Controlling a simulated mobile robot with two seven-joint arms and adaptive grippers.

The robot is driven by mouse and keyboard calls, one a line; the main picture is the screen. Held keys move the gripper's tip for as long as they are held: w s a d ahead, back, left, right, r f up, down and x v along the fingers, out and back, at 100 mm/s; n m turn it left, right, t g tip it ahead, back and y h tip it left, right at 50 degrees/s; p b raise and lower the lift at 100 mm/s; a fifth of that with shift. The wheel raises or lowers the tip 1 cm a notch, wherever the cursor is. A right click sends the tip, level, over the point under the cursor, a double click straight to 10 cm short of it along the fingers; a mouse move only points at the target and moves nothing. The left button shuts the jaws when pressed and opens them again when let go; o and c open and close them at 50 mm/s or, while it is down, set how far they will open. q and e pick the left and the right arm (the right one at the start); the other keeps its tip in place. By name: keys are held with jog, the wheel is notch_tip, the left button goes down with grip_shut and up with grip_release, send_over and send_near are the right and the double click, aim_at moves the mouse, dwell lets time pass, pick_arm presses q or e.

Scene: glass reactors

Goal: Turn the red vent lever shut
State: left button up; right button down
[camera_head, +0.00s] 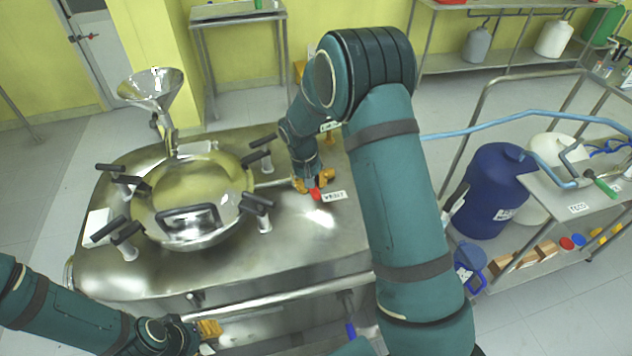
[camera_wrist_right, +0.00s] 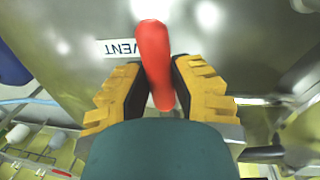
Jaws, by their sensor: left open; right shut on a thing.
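The red vent lever (camera_head: 316,194) is on the steel vessel top (camera_head: 300,240), beside a white label reading VENT (camera_head: 334,196). In the right wrist view the red lever (camera_wrist_right: 154,62) stands between the yellow fingers of my right gripper (camera_wrist_right: 160,90), which is shut on it. The lever's far end sticks out past the fingertips. In the head view my right gripper (camera_head: 314,184) reaches down from above to the lever, and its fingers partly hide it. My left gripper (camera_head: 208,332) is at the lower left, in front of the vessel's front edge, open and apart from the lever.
A round manway lid (camera_head: 190,195) with several black-handled clamps lies left of the lever. A steel funnel (camera_head: 152,88) stands behind it. A rail (camera_head: 290,297) runs along the vessel's front. A trolley with a blue drum (camera_head: 492,190) and a blue hose (camera_head: 500,114) stands right.

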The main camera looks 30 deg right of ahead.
jog(key=shift+a+f+m, duration=0.1)
jog(key=shift+a+m, duration=0.15)
jog(key=shift+m, duration=0.15)
jog(key=c, duration=0.8)
grip_release()
jog(key=r, duration=0.4)
jog(key=a+r, duration=0.1)
jog(key=r, duration=0.7)
jog(key=shift+w+a, duration=0.3)
jog(key=shift+a, duration=0.1)
jog(key=shift+s+f, duration=0.1)
